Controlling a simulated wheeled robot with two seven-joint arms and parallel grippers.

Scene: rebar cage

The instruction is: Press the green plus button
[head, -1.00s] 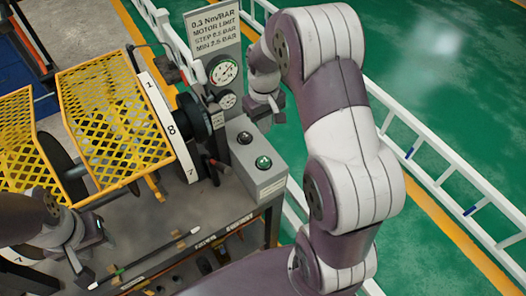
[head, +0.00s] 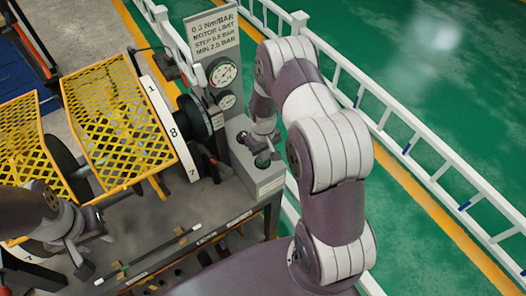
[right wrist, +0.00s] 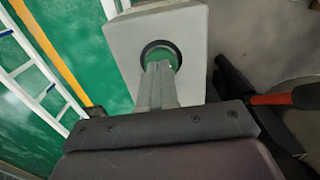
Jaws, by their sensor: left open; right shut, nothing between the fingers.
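The green button (head: 262,162) sits in a dark ring on top of a grey control box (head: 268,187). It also shows in the right wrist view (right wrist: 160,54), partly hidden behind my fingers; any plus mark is not readable. My right gripper (head: 267,152) is shut and empty, pointing down at the button. In the right wrist view its closed fingertips (right wrist: 158,68) overlap the green face; I cannot tell whether they touch it. My left gripper (head: 91,250) is open and empty over the bench at the lower left.
A sign panel with two gauges (head: 223,72) stands behind the box. Yellow mesh guards (head: 115,120) and a numbered wheel (head: 172,130) are to the left. A thin rod (head: 150,256) lies on the bench front. White railing (head: 400,140) runs behind at right.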

